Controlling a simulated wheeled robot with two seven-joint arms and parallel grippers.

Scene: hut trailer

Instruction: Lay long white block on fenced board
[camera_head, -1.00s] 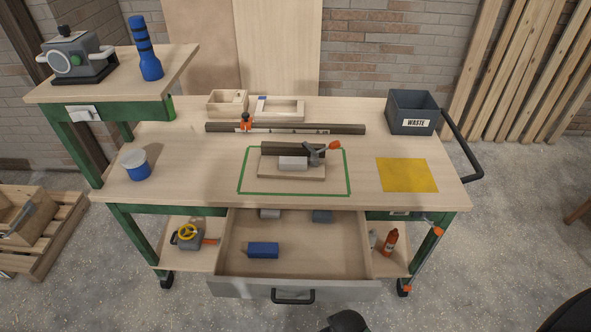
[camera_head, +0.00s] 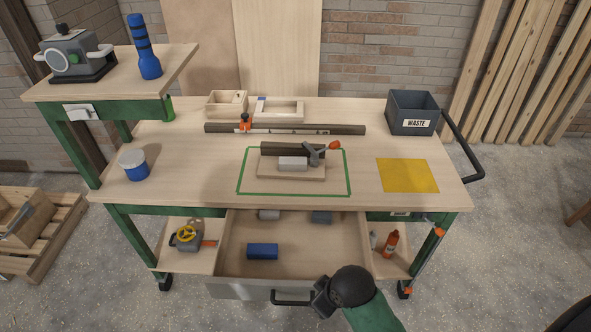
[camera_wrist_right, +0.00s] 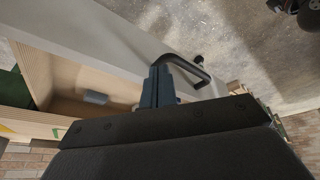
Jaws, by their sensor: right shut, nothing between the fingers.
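The fenced board (camera_head: 270,172) lies inside a green outline on the bench top, with a dark fence (camera_head: 290,149) along its back. A short pale grey-white block (camera_head: 292,164) lies on it in front of the fence. A toggle clamp (camera_head: 315,153) with an orange tip is at its right end. I cannot pick out a clearly long white block. My right gripper (camera_head: 318,300) is shut and empty at the open drawer's handle (camera_head: 290,301); its fingers (camera_wrist_right: 158,88) are beside the handle (camera_wrist_right: 188,68) in the wrist view. My left gripper is not in view.
The open drawer (camera_head: 310,265) holds a blue block (camera_head: 263,251) and two grey pieces. A waste bin (camera_head: 413,112), yellow sheet (camera_head: 407,175), blue-and-white tub (camera_head: 133,164) and wooden trays (camera_head: 228,104) stand on the bench. The bench's front left is clear.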

